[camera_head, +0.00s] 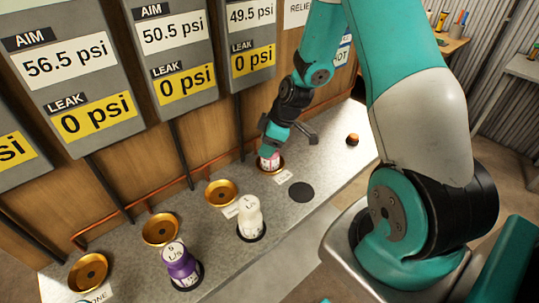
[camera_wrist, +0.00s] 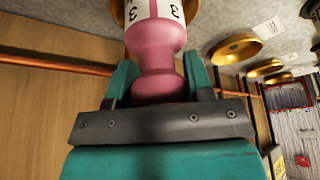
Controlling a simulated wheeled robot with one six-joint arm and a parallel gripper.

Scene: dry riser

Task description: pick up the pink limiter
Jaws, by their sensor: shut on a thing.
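The pink limiter (camera_head: 268,161) has a white band with dark figures and sits at the rightmost brass cup (camera_head: 281,168) on the grey bench. I cannot tell whether it rests in the cup or hangs just above it. My gripper (camera_head: 272,150) comes down on it from above. In the wrist view the pink limiter (camera_wrist: 155,45) stands between the teal fingers of my gripper (camera_wrist: 158,80), which are shut on its narrow neck. The gripper hides part of the limiter in the head view.
A white limiter (camera_head: 249,218) and a purple limiter (camera_head: 180,265) stand on black discs at the front of the bench. An empty black disc (camera_head: 302,192) lies nearby. Empty brass cups (camera_head: 221,193) line up to the left. Gauge panels (camera_head: 170,55) and copper pipe are behind.

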